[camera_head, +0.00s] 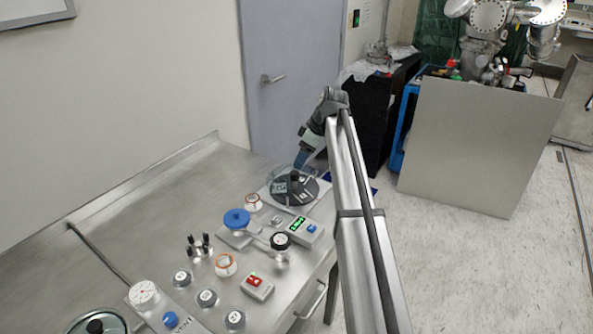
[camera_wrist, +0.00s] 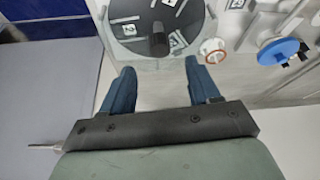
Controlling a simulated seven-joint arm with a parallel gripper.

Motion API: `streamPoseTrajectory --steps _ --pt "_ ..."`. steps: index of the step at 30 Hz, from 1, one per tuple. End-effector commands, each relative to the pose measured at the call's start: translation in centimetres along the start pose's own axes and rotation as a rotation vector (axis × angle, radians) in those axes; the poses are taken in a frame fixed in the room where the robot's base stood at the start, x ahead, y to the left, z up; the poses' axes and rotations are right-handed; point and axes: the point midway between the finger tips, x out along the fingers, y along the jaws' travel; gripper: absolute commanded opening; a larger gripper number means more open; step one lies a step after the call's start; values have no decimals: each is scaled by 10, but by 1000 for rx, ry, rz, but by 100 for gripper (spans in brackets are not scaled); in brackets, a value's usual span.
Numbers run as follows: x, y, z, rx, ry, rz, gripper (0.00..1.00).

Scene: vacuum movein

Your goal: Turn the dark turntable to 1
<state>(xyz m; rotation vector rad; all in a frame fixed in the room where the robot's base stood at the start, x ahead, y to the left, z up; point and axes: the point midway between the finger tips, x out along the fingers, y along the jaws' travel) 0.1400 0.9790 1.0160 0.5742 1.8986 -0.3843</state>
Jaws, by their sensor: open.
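The dark turntable (camera_head: 307,193) is a round black disc on a light base at the bench's far end. It also shows at the top of the wrist view (camera_wrist: 185,22), partly cut off. White number tags lie on it; a "2" tag (camera_wrist: 129,29) faces the near left side. A black upright knob (camera_wrist: 159,40) stands on the disc. My gripper (camera_wrist: 159,66) is open, its two blue fingers apart and empty. In the wrist view the knob appears beyond the fingertips, in line with the gap. In the head view my gripper (camera_head: 301,162) hangs over the turntable's far side.
A blue-topped valve (camera_head: 237,217), a green-display box (camera_head: 299,226), a red-button box (camera_head: 257,287) and several small knobs crowd the bench nearer the camera. A white-and-orange dial (camera_wrist: 212,47) sits right beside the turntable. The bench's left part is mostly bare.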

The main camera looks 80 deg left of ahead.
Motion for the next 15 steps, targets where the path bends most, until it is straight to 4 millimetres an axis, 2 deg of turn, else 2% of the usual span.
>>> streamPoseTrajectory --steps 1,6,15 --pt "11 0 0 0 -1 -2 61" --pt "38 -1 0 -1 -1 -2 61" --pt "64 0 0 -1 -1 0 61"
